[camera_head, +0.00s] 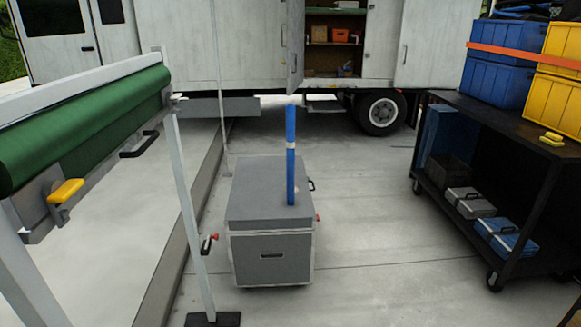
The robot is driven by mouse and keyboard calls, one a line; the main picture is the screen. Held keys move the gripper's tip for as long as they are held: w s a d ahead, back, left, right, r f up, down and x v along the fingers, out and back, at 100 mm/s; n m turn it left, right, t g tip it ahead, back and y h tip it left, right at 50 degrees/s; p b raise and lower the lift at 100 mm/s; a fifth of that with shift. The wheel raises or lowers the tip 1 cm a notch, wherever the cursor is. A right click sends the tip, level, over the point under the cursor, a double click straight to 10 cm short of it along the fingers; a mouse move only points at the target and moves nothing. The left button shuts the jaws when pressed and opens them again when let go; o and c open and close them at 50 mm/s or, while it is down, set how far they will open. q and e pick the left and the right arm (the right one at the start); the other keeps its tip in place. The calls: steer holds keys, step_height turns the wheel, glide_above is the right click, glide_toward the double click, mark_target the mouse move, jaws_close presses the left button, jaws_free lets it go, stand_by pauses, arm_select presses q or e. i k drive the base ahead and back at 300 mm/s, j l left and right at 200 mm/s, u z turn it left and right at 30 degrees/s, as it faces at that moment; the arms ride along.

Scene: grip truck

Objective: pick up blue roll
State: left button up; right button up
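A thin blue roll (290,172) stands upright at the grey box, near the middle of the view. Neither of my grippers is in view.
A green roll (80,130) hangs on a white frame at the left, with a post reaching the ground beside the box. A black cart (510,120) with blue and yellow crates stands at the right. A white truck (180,45) is behind. Concrete between box and cart is clear.

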mark_target(289, 108)
steer(key=i+j+z, duration=0.1)
steer(key=i+z, duration=0.15)
steer(key=i, duration=1.15)
